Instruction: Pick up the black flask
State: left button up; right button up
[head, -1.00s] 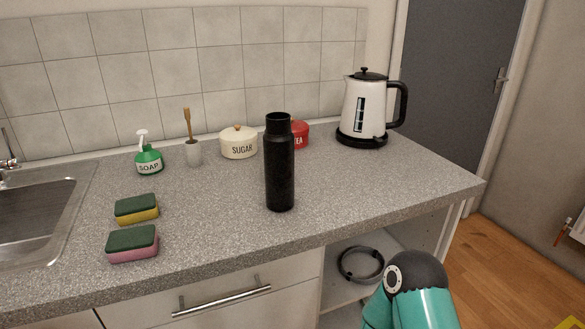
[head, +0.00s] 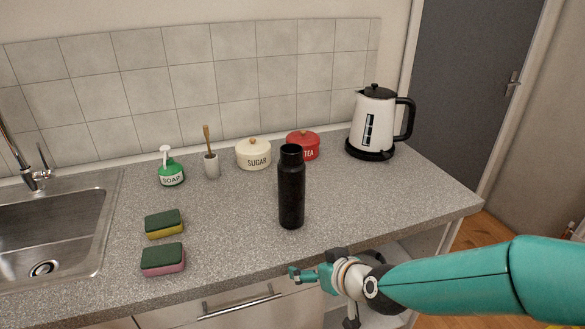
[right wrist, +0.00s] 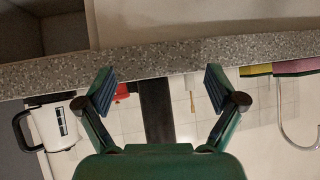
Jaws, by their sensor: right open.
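The black flask (head: 291,190) stands upright on the grey speckled counter (head: 230,215), near its front edge. It also shows in the right wrist view (right wrist: 156,110), upside down and partly cut off by the counter edge, between my fingers. My right gripper (head: 293,274) is at the counter's front edge, in front of and below the flask, apart from it. In the right wrist view its two fingers (right wrist: 160,88) are spread wide with nothing between them. My left gripper is not in view.
The kettle (head: 376,125), red tea tin (head: 303,145), sugar pot (head: 253,154), brush holder (head: 211,167) and soap bottle (head: 171,172) stand behind the flask. Two sponges (head: 164,223) lie left, beside the sink (head: 50,240). The counter right of the flask is clear.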

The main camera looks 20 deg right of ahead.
aim_at(297, 196)
notch_tip(297, 196, up, 15)
jog(key=d+t+p, duration=0.2)
jog(key=t, duration=0.1)
jog(key=shift+n, duration=0.4)
jog(key=x, duration=1.1)
jog(key=shift+w+d, duration=0.1)
jog(key=shift+d, duration=0.05)
jog(key=shift+p+x, duration=0.5)
jog(key=shift+x, duration=2.25)
jog(key=shift+d+r, duration=0.1)
jog(key=c, duration=1.4)
jog(key=shift+w, duration=0.1)
jog(key=c, duration=0.3)
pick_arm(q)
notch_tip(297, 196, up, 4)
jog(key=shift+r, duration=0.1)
pick_arm(e)
jog(key=shift+r, duration=0.1)
jog(key=shift+r, duration=0.25)
